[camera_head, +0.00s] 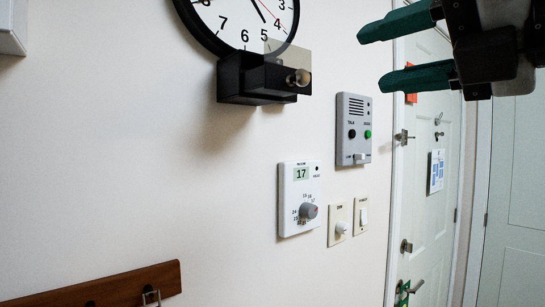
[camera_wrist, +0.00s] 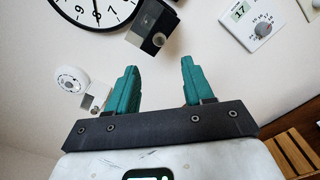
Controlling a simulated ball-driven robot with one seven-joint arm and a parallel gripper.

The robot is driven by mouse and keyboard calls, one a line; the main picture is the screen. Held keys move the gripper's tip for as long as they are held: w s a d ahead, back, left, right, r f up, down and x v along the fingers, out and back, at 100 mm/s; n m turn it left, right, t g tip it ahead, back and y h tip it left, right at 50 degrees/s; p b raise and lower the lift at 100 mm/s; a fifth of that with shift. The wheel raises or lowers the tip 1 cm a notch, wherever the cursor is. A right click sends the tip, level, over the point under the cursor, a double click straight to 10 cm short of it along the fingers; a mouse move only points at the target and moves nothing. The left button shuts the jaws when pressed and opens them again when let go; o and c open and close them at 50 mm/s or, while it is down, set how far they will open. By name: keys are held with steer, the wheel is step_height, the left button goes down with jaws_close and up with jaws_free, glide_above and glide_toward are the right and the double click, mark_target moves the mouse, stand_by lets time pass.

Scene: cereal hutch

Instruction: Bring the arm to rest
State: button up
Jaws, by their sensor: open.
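My gripper (camera_head: 388,53) is at the upper right of the head view, with two green fingers held apart and nothing between them. The fingers point left, toward the wall side. In the wrist view my gripper (camera_wrist: 156,88) shows both green fingers spread and empty, with the white wall behind them. The gripper appears clear of the wall fixtures, though the exact distance cannot be told. The rest of my arm is mostly out of view.
The wall carries a clock (camera_head: 232,40), a black box with a knob (camera_head: 245,78), a thermostat (camera_head: 299,198), an intercom (camera_head: 353,128), a dimmer (camera_head: 338,222) and a light switch (camera_head: 361,216). A white door (camera_head: 432,200) stands right. A wooden rail (camera_head: 110,289) is at lower left.

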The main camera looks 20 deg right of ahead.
steer(key=w+d+f+m+h, duration=0.1)
steer(key=w+d+f+m, duration=0.4)
steer(key=f, duration=0.3)
steer(key=w+d+f+m, duration=0.3)
steer(key=w+f+m, duration=0.1)
steer(key=f+m, duration=0.35)
step_height(320, 180, down, 25)
steer(key=w+a+m+g+h, duration=0.1)
steer(key=w+m+g+h, duration=0.1)
steer(key=m+g, duration=0.5)
steer(key=s+a+f+m+g, duration=0.1)
steer(key=s+f+m, duration=0.25)
steer(key=f, duration=0.45)
steer(key=s+a+f+m+g+h, duration=0.15)
steer(key=s+f, duration=0.25)
steer(key=f, duration=0.4)
steer(key=s+a+f+m+g+y, duration=0.1)
steer(key=s+f+m+g, duration=0.2)
steer(key=f, duration=0.5)
steer(key=s+f+m+g+h, duration=0.1)
steer(key=s+f+g, duration=0.1)
steer(key=s+f, duration=0.4)
steer(key=s+f+m+g+h, duration=0.1)
steer(key=s+f, duration=0.4)
steer(key=s, duration=0.8)
steer(key=shift+d+f+m+g, duration=0.3)
steer(key=shift+f+m+g, duration=0.05)
steer(key=shift+m, duration=0.4)
